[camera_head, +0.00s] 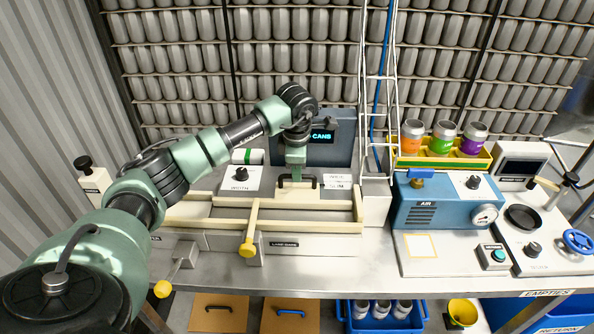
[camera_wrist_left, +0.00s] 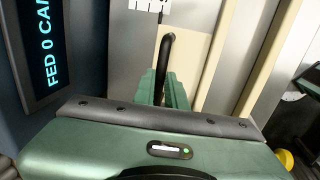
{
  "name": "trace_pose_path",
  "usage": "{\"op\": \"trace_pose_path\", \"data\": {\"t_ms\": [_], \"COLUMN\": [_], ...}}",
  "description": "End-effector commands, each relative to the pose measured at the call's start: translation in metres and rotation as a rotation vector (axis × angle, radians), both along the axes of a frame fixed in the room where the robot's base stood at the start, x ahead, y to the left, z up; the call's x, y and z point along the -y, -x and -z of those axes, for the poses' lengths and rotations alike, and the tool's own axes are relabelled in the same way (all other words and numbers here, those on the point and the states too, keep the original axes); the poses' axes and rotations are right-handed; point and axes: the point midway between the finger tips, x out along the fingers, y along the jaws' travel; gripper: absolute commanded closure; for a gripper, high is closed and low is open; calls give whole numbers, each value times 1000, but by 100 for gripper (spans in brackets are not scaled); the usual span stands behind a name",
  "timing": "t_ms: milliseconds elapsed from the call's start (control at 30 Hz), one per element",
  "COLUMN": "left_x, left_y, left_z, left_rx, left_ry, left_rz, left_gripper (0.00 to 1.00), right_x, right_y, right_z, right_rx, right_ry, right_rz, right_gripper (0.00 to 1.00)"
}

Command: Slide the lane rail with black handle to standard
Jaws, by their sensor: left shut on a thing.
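The lane rail (camera_head: 298,196) is a cream piece in the lane guide at the middle of the bench, with a black bar handle (camera_head: 313,181) on top. My left gripper (camera_head: 297,174) reaches down onto this handle and is shut on it. In the left wrist view the green fingers (camera_wrist_left: 165,90) close around the black handle (camera_wrist_left: 167,48), and part of it is hidden between them. A white label plate (camera_head: 338,181) with small print lies right of the handle; its words are too small to read surely. My right gripper is not in view.
A dark display (camera_head: 322,134) stands just behind the handle. Yellow-knobbed levers (camera_head: 247,249) stick out in front of the lane. A blue air unit (camera_head: 440,205) and a yellow tray of cans (camera_head: 441,161) stand to the right. A wire can chute rises behind the bench.

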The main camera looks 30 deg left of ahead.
Motion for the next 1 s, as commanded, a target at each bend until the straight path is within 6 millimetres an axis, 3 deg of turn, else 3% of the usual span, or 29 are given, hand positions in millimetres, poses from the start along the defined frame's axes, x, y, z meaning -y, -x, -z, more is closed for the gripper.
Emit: {"op": "trace_pose_path", "data": {"t_ms": [1000], "left_x": [-1], "left_y": [-4], "left_z": [1], "left_rx": [4], "left_ry": [1], "left_rz": [0], "left_gripper": [100], "right_x": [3], "right_y": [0], "right_z": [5], "right_rx": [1], "right_ry": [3], "right_rz": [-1], "right_gripper": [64]}}
